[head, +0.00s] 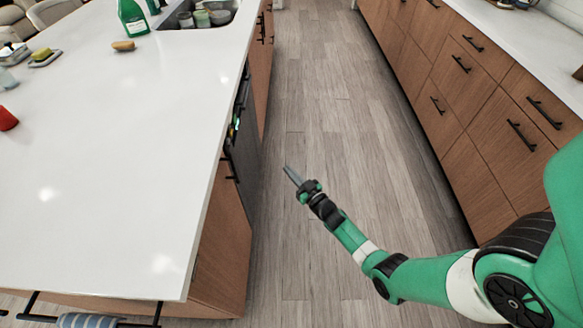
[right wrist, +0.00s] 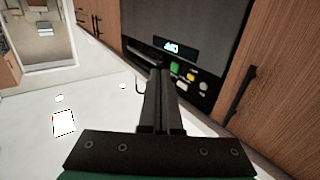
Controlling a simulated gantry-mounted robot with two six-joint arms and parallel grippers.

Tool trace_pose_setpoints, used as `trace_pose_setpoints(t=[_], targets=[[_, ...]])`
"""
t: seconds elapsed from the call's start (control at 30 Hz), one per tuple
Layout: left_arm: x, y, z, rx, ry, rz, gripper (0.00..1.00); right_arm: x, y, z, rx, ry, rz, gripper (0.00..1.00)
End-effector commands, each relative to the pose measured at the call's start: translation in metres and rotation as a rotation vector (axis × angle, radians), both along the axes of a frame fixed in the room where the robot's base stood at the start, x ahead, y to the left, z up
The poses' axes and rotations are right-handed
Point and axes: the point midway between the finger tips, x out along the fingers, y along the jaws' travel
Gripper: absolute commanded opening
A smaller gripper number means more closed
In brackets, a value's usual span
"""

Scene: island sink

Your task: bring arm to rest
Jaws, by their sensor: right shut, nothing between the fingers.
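My right gripper (head: 291,175) is shut and empty. In the head view my green right arm comes in from the right, and the gripper hangs over the floor of the aisle, a little right of the island's side. In the right wrist view the two dark fingers (right wrist: 162,98) lie together with nothing between them. Behind them is the dark front of an appliance (right wrist: 190,35) with a lit display and coloured buttons. My left arm and gripper are not in view.
The white island counter (head: 110,150) fills the left, with a sink (head: 205,14), a green bottle (head: 132,17), a brown brush-like item (head: 123,46) and a red object (head: 7,119). Wooden drawers (head: 480,85) line the right side. The wooden floor (head: 330,100) between is clear.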

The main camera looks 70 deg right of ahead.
Motion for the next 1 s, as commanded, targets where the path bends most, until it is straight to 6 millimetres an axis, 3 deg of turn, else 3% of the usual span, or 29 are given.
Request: trace_pose_setpoints(t=[0.43,0.57,0.67,0.77,0.9,1.0], targets=[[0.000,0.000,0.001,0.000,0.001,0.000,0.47,-0.002,-0.001,0.000,-0.001,-0.001,0.002,0.00],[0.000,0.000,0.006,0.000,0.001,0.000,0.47,0.012,-0.004,0.027,-0.027,-0.023,0.005,0.00],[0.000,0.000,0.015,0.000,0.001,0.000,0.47,0.041,-0.007,0.082,-0.072,-0.068,0.011,0.00],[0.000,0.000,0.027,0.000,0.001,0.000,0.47,0.077,-0.001,0.160,-0.122,-0.137,0.025,0.00],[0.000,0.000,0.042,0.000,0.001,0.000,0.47,0.118,0.026,0.277,-0.168,-0.246,0.060,0.00],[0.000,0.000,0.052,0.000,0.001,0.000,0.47,0.136,0.057,0.359,-0.184,-0.328,0.098,0.00]])
